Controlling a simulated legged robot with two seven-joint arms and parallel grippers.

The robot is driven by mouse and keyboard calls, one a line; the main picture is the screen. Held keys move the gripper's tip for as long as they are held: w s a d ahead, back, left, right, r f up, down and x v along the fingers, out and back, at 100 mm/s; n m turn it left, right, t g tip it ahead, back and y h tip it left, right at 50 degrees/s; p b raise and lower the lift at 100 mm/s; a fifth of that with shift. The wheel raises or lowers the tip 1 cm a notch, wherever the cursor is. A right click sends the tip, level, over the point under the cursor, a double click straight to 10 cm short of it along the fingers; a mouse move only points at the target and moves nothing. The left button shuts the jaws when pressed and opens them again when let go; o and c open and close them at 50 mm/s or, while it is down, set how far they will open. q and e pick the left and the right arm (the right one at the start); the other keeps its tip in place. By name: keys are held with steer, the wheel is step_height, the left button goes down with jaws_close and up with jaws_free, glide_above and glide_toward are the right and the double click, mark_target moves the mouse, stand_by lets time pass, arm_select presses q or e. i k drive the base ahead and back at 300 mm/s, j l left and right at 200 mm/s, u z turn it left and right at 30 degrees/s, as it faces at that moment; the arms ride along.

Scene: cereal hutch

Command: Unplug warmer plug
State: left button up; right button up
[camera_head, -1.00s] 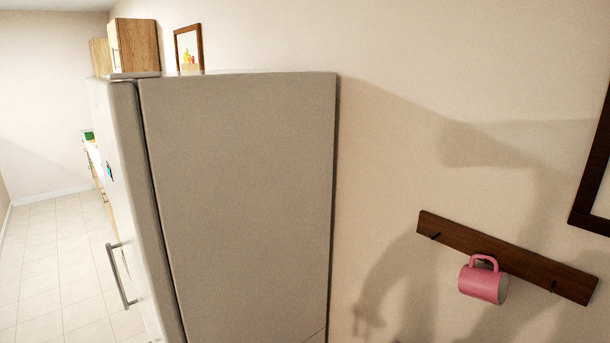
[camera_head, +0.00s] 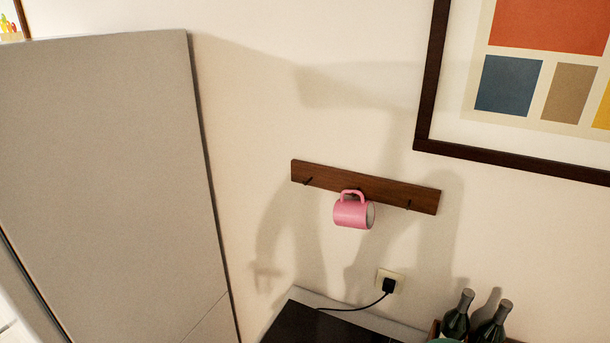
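A black plug (camera_head: 389,286) sits in a cream wall outlet (camera_head: 398,276) low on the wall, below the mug rack. Its black cord (camera_head: 352,308) runs left and down onto a dark surface with a pale edge (camera_head: 308,322). The warmer itself cannot be made out for certain. Neither of my grippers is in view; only shadows that look like arms fall on the wall.
A pink mug (camera_head: 352,212) hangs from a dark wooden peg rack (camera_head: 400,194) above the outlet. Two dark bottles (camera_head: 457,318) stand at the lower right. A tall grey fridge (camera_head: 110,180) fills the left. A framed picture (camera_head: 432,80) hangs at the upper right.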

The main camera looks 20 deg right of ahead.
mark_target(388, 285)
steer(key=z, duration=1.4)
